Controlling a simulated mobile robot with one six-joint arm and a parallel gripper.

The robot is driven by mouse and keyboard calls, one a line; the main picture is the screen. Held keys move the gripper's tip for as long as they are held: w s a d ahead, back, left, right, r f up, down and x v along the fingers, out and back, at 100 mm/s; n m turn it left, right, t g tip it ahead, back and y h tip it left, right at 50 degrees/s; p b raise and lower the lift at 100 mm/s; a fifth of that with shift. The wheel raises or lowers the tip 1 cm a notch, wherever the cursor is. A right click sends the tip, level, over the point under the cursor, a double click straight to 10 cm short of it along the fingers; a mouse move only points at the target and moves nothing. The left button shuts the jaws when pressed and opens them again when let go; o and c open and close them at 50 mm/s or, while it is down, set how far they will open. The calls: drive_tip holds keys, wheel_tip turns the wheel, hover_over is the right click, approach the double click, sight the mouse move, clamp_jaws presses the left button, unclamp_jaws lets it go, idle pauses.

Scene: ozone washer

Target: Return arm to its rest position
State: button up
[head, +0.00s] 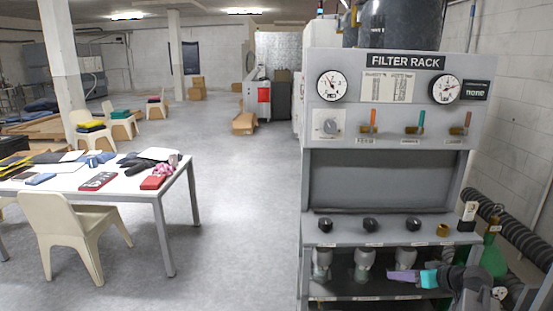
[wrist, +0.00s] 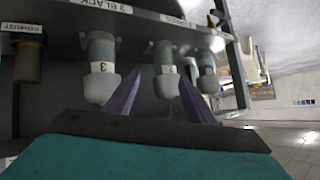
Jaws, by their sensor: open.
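My gripper (head: 403,277) is at the lower right of the head view, low in front of the filter rack (head: 480,90), with a purple finger and a teal part showing. In the wrist view, the two purple fingers of my gripper (wrist: 160,80) are spread apart with nothing held. Between them in the picture hangs a pale filter bowl marked 2 (wrist: 166,82). A bowl marked 3 (wrist: 101,72) hangs to the left, and another bowl (wrist: 207,75) shows partly behind the right finger. I cannot tell how far the fingertips are from the bowls.
The rack carries gauges (head: 331,86), small levers (head: 421,122) and black knobs (head: 370,224). A green bottle (head: 494,258) and a black ribbed hose (head: 520,240) are close on the right. A white table (head: 168,190) and chair (head: 75,230) stand left; open floor (head: 235,200) lies between.

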drive_tip(key=s+a+f+n+g, duration=0.1)
drive_tip(key=s+a+f+g, duration=0.3)
drive_tip(key=a+f, duration=0.6)
drive_tip(key=s+a+f+g+y, duration=0.1)
drive_tip(key=s+a+f+g, duration=0.1)
drive_tip(key=s+a+f, duration=0.65)
drive_tip(key=s+a+f+n+g, duration=0.1)
drive_tip(key=s+a+f+g, duration=0.15)
drive_tip(key=a+f, duration=1)
drive_tip(key=s+a+f+g+h+b, duration=0.1)
drive_tip(key=s+a+f+g, duration=0.1)
drive_tip(key=s+f, duration=0.45)
drive_tip(key=s+a+f+g+h, duration=0.1)
drive_tip(key=s+a+f+g, duration=0.2)
drive_tip(key=s, duration=0.6)
drive_tip(key=s+d+f+m+g+h, duration=0.2)
drive_tip(key=s+d+f+m+h, duration=0.1)
drive_tip(key=s+d, duration=0.5)
drive_tip(key=shift+s+m+h, duration=0.6)
drive_tip(key=shift+s, duration=0.25)
drive_tip(key=shift+a, duration=0.1)
